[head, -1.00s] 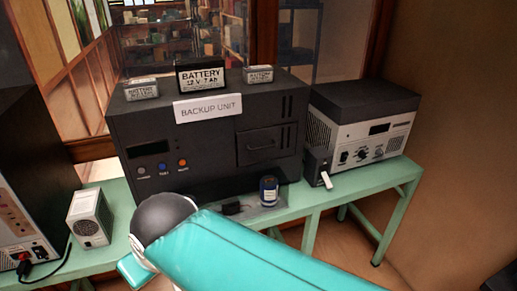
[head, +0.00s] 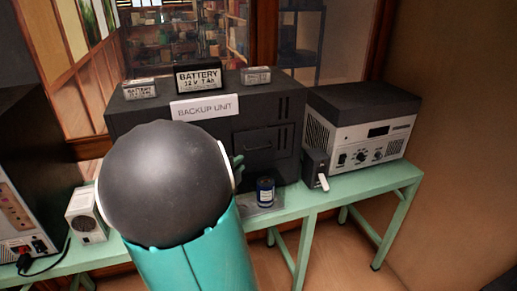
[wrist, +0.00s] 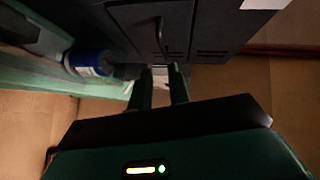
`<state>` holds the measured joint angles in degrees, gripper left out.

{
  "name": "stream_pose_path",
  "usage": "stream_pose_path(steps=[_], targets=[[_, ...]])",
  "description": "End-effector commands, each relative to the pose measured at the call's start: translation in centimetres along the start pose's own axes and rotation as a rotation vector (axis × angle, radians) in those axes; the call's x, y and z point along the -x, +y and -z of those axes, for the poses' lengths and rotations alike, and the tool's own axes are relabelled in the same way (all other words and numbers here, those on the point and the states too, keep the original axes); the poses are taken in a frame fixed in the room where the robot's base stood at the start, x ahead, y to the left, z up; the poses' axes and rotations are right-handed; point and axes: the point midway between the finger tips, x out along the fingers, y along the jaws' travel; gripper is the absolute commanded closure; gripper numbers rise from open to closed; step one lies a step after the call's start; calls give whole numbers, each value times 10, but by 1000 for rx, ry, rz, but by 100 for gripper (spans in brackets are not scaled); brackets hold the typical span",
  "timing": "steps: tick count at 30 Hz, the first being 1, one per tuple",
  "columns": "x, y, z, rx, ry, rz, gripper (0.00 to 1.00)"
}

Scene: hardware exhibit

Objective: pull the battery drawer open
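The backup unit (head: 290,118) is a dark box with a white sign on the bench. Its battery drawer (head: 275,135) is a dark front panel at the right, shut flush, with a bar handle (head: 258,149). In the wrist view the handle (wrist: 160,35) runs upright in the picture, above my fingertips. My gripper (wrist: 161,80) is open, its two fingers apart with nothing between them, pointing toward the drawer and not around the handle. In the head view my arm hides most of my gripper; a teal bit of it (head: 238,163) shows just left of the drawer.
A blue can (head: 265,191) stands on the green bench (head: 345,185) below the drawer; it also shows in the wrist view (wrist: 90,62). A grey power supply (head: 360,135) stands at the right. Batteries (head: 202,76) sit on top of the unit.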

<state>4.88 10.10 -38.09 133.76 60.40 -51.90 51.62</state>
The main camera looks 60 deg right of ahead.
Motion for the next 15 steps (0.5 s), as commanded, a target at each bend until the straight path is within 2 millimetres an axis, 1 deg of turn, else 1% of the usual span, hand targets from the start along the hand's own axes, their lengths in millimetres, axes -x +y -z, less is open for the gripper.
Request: stream_pose_path(steps=[1,3,5,8,15], targets=[[-4,0,7,-8,32,11,82],[-10,-1,13,-16,53,18,82],[-15,-1,14,-16,56,19,82],[-29,-1,14,-15,54,18,82],[-76,-2,16,-12,52,18,82]])
